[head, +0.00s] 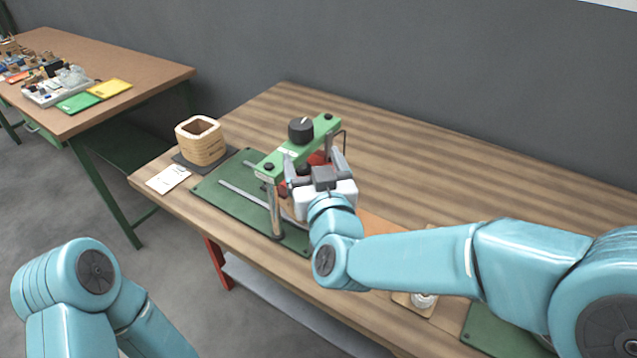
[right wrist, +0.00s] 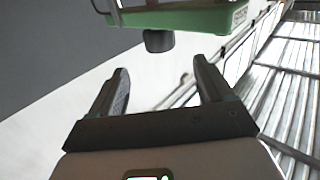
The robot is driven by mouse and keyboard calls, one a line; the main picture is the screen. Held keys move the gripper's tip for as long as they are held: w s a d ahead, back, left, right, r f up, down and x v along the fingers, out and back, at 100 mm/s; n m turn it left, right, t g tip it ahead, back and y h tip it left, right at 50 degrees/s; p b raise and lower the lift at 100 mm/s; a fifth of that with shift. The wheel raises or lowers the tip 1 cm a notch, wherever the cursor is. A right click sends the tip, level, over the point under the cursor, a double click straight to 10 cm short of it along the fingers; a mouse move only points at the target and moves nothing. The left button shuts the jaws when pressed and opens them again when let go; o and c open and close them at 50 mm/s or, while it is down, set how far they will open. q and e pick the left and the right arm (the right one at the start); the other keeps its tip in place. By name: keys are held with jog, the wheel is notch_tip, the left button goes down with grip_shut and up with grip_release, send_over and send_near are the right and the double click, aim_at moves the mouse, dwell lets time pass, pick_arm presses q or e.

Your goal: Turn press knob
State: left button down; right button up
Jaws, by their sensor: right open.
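The press knob (head: 301,130) is a black round knob with a light mark. It sits on top of the press's green crossbar (head: 325,126), which stands on metal posts over a green base plate (head: 222,190). My right gripper (head: 314,166) is open in front of the press, below the level of the knob. In the right wrist view the open fingers (right wrist: 160,80) have nothing between them. A dark cylindrical part (right wrist: 158,41) lies beyond them against the green bar (right wrist: 180,18). My left gripper is out of view.
A wooden block with a square opening (head: 201,141) stands on a dark mat left of the press, beside a white card (head: 168,179). A second table (head: 120,70) with boards and coloured pads is at the far left. The wooden tabletop (head: 420,160) is clear behind my right arm.

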jog(key=shift+s+d, duration=0.2)
jog(key=shift+s, duration=0.95)
jog(key=shift+s+d, duration=0.2)
jog(key=shift+s, duration=0.95)
